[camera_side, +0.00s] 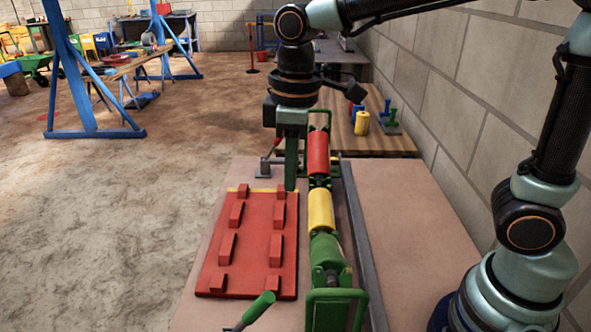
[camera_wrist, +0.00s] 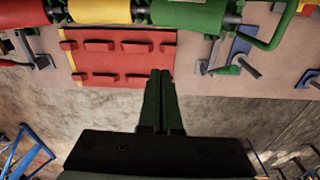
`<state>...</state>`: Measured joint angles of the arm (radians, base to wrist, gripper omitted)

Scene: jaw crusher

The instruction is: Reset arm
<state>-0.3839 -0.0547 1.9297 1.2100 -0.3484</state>
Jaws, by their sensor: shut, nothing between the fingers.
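My gripper (camera_side: 290,187) points straight down in the side view, its green fingers together and empty. It is near the far right corner of a red plate with raised blocks (camera_side: 248,240), beside the row of rollers. I cannot tell its exact height above the bench. In the wrist view the closed fingertips of my gripper (camera_wrist: 160,74) overlap the lower edge of the red plate (camera_wrist: 120,58). The roller row has a red roller (camera_side: 318,154), a yellow roller (camera_side: 321,210) and a green part (camera_side: 325,250).
A green-handled lever (camera_side: 258,308) stands at the bench's near edge, and a smaller lever (camera_side: 270,158) at the far end. A wooden table (camera_side: 400,145) holds a yellow cylinder (camera_side: 362,123). A block wall (camera_side: 450,110) bounds the right. The bench's right part is bare.

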